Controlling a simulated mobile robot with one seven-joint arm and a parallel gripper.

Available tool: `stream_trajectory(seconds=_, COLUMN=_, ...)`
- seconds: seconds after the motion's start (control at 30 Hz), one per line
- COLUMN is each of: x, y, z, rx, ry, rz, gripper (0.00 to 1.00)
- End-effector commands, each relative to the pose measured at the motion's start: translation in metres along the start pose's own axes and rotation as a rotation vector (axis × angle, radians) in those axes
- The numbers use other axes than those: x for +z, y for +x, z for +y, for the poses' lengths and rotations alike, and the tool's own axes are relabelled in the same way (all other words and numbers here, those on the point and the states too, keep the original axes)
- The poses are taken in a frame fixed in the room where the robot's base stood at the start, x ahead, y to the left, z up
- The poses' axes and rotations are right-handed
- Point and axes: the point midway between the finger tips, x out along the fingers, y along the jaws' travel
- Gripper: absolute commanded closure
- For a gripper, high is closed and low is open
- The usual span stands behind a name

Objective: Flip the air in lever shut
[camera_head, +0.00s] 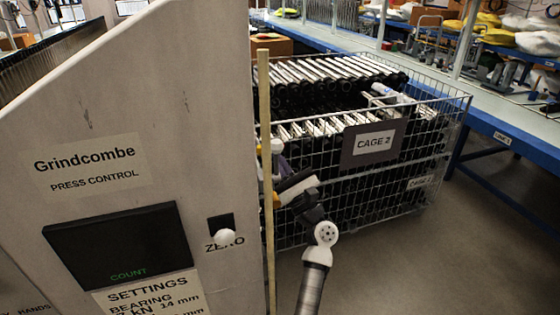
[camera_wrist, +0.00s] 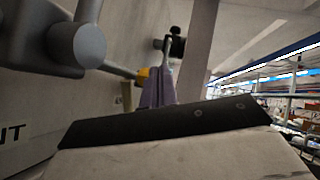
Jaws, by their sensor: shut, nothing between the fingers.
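My gripper (camera_wrist: 158,80) shows in the wrist view as pale lilac fingers, closed together, rising beyond a dark bar with two screws. A yellow part (camera_wrist: 143,73) at the end of a grey pipe lies just left of the fingers; I cannot tell whether they touch. A black fitting with a pale, slim handle (camera_wrist: 167,48) is just above the fingertips. I cannot tell which of these is the air in lever, and no label for it is readable. In the head view my gripper (camera_head: 277,163) is at the press panel's right edge, partly behind a wooden strip.
The press control panel (camera_head: 150,120) fills the left of the head view, with a white ZERO knob (camera_head: 225,237). The wire cage marked CAGE 2 (camera_head: 440,165) stands behind my arm. A thick grey cylinder (camera_wrist: 76,44) is close at upper left. Floor at right is clear.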

Motion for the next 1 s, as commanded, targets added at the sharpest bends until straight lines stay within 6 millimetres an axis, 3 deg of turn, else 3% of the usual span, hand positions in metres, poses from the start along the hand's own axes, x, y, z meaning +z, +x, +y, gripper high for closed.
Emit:
stream_trajectory(seconds=0.07, x=-0.009, y=-0.004, z=0.006, rx=0.001, ry=0.001, rz=-0.001, gripper=1.0)
stream_trajectory(seconds=0.3, x=0.018, y=-0.056, z=-0.005, rx=-0.001, ry=-0.002, rz=0.002, gripper=1.0)
stream_trajectory(seconds=0.5, x=0.032, y=-0.082, z=-0.011, rx=-0.001, ry=-0.001, rz=0.001, gripper=1.0)
stream_trajectory(seconds=1.0, x=0.038, y=-0.091, z=-0.013, rx=0.0, ry=0.001, rz=0.001, gripper=1.0)
